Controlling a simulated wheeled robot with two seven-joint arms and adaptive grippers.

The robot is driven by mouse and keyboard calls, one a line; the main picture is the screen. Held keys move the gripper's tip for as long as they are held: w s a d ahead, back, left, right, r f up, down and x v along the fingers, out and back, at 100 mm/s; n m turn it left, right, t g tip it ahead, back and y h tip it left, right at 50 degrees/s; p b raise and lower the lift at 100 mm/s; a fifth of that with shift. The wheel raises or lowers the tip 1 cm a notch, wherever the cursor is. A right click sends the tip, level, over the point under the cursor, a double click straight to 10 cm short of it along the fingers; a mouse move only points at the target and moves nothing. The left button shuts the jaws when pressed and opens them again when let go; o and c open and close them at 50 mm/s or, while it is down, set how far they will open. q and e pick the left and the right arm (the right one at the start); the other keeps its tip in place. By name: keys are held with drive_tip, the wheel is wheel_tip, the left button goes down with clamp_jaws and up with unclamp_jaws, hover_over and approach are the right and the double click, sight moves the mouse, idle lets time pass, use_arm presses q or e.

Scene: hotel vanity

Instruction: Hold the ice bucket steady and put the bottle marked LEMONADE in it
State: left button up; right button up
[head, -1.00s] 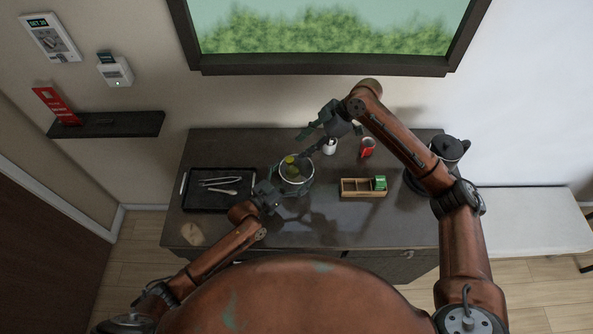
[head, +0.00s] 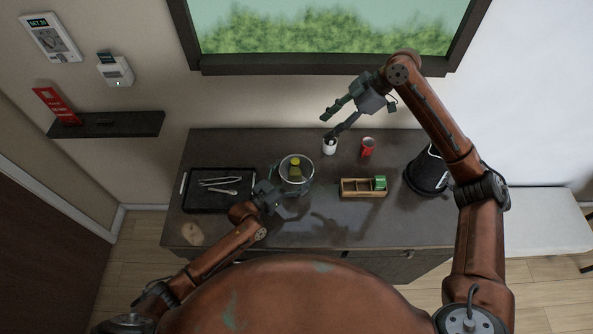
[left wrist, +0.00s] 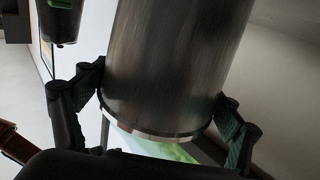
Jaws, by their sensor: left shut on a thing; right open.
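The metal ice bucket (head: 309,178) stands on the dark counter, and its steel side fills the middle of the left wrist view (left wrist: 172,70). My left gripper (head: 289,187) is shut on the bucket, with one finger on each side of it in the left wrist view (left wrist: 166,115). A yellow-green bottle (head: 295,165) is inside the bucket. Its label is too small to read. My right gripper (head: 327,127) is open and empty, above the counter behind and to the right of the bucket, apart from the bottle.
A white container (head: 330,148) and a red can (head: 367,147) stand behind the bucket. A wooden box (head: 362,193) with a green item is to its right. A black vessel (head: 425,176) is at the right end. A black tray (head: 207,205) with tongs is left.

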use_arm(q)
drive_tip(key=o, duration=1.4)
drive_tip(key=shift+s+a, duration=0.35)
drive_tip(key=shift+a, duration=0.05)
drive_tip(key=v, duration=1.1)
